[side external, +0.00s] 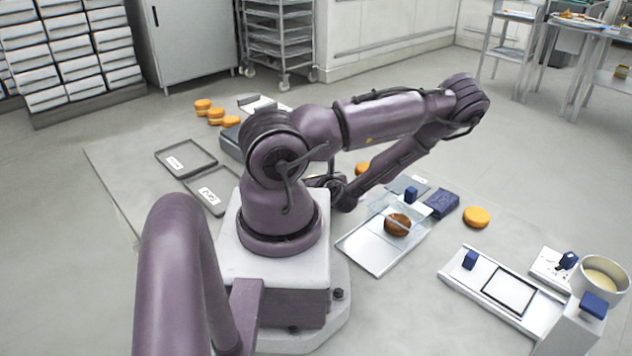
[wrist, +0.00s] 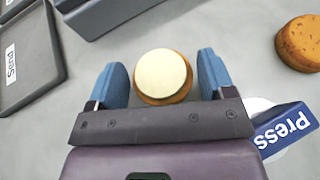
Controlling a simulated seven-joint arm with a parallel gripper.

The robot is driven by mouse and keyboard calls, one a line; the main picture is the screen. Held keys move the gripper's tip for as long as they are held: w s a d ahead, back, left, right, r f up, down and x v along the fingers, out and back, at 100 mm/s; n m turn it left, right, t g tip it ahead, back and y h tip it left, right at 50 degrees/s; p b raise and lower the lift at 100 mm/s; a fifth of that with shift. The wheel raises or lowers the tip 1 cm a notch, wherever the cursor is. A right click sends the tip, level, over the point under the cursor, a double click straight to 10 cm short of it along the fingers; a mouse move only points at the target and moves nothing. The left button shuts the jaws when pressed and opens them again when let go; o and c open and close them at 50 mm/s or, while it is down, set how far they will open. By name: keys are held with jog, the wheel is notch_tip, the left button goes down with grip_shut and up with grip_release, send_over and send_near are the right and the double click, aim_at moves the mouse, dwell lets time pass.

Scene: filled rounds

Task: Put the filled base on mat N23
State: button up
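The filled base (wrist: 161,73) is a golden-brown round with a smooth cream layer on top, seen from above in the wrist view. My gripper (wrist: 163,80) is open, with one blue finger on each side of it and a narrow gap on both sides. In the side view my gripper and this base are hidden behind my arm. Two dark shallow trays with white labels lie at the left, a farther one (side external: 160,155) and a nearer one (side external: 222,208). Their labels are too small to read surely there. A tray labelled "Send" (wrist: 22,88) shows in the wrist view.
A plain orange round (wrist: 300,43) and a blue "Press" block (wrist: 284,130) lie right of my gripper. A brown round (side external: 397,225) sits under a clear plate. A cream bowl (side external: 602,275) and a framed white board (side external: 462,282) stand at right. Several rounds (side external: 203,105) are at back.

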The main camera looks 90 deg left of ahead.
jog(key=shift+r, duration=0.1)
jog(key=shift+w+d+r, duration=0.15)
jog(key=shift+d+r, duration=0.05)
jog(key=shift+d, duration=0.1)
jog(key=v, duration=1)
jog(key=shift+o, duration=0.2)
jog(key=shift+w+d+r, duration=0.1)
jog(key=shift+d+r, duration=0.2)
jog(key=shift+d, duration=0.25)
jog(key=shift+w+d, duration=0.1)
jog(key=shift+d, duration=0.2)
jog(key=x, duration=1.2)
jog(key=shift+a+f, duration=0.3)
jog(key=shift+a, duration=0.05)
jog(key=c, duration=0.4)
